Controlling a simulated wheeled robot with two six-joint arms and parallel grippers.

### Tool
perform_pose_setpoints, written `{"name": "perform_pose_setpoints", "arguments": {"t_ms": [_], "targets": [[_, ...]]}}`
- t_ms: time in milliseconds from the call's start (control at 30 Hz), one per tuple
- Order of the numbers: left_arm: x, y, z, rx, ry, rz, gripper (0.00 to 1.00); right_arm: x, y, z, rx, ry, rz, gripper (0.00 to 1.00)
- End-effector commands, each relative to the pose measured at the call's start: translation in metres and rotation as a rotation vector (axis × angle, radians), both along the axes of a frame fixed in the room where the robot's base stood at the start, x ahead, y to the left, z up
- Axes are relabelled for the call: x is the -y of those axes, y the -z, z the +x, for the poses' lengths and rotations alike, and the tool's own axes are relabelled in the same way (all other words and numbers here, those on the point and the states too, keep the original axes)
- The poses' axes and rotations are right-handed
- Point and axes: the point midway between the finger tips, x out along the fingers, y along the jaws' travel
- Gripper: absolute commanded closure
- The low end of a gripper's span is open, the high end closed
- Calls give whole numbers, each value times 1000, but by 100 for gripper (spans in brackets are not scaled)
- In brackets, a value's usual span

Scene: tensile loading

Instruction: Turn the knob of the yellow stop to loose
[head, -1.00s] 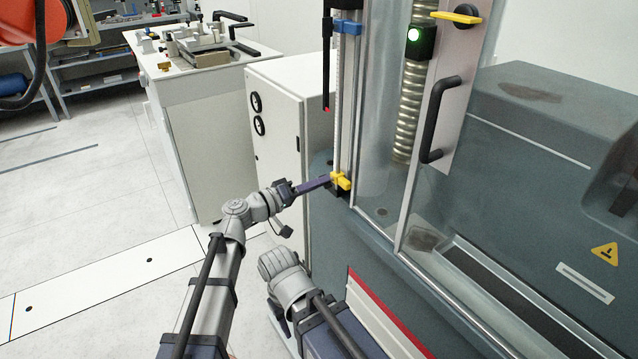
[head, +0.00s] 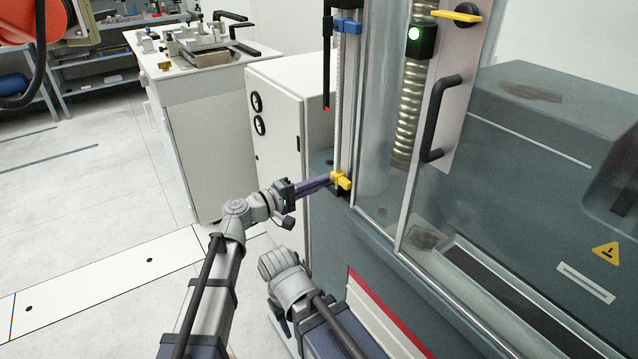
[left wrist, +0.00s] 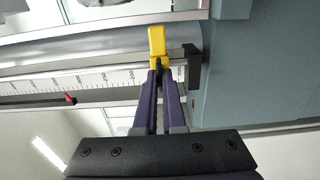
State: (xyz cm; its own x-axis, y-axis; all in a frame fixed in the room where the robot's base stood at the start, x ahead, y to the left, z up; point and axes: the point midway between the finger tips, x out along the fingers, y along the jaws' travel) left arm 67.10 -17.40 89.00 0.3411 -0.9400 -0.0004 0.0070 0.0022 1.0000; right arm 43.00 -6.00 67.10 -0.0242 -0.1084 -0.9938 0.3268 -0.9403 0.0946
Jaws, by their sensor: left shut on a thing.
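The yellow stop (head: 341,181) sits low on the vertical scale rail (head: 345,110) of the machine, near the rail's bottom end. My left gripper (head: 329,178) reaches it from the left. In the left wrist view the yellow stop (left wrist: 157,45) shows beyond my left gripper (left wrist: 158,70), whose two purple fingers close at their tips on a small dark part at the stop, seemingly its knob. The fingertips hide most of the knob, and its setting cannot be read. My right gripper cannot be made out in the head view; only a part of that arm shows.
A blue stop (head: 347,26) sits higher on the same rail. A clear guard door with a black handle (head: 440,118) stands to the right. A white cabinet (head: 280,110) stands behind my left gripper. A red pointer (left wrist: 70,98) shows beside the scale.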

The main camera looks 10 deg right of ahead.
Motion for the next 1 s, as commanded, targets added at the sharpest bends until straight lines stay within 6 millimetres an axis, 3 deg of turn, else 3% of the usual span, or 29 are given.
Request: {"name": "perform_pose_setpoints", "arguments": {"t_ms": [433,467,700,1000], "targets": [[0,0,1,-9,-2,-4,100,0,0,0,0,0,0,50],[0,0,1,-9,-2,-4,91,0,0,0,0,0,0,50],[0,0,0,-8,-1,-3,64,0,0,0,0,0,0,50],[-3,0,-1,-8,-1,-3,62,0,0,0,0,0,0,50]]}}
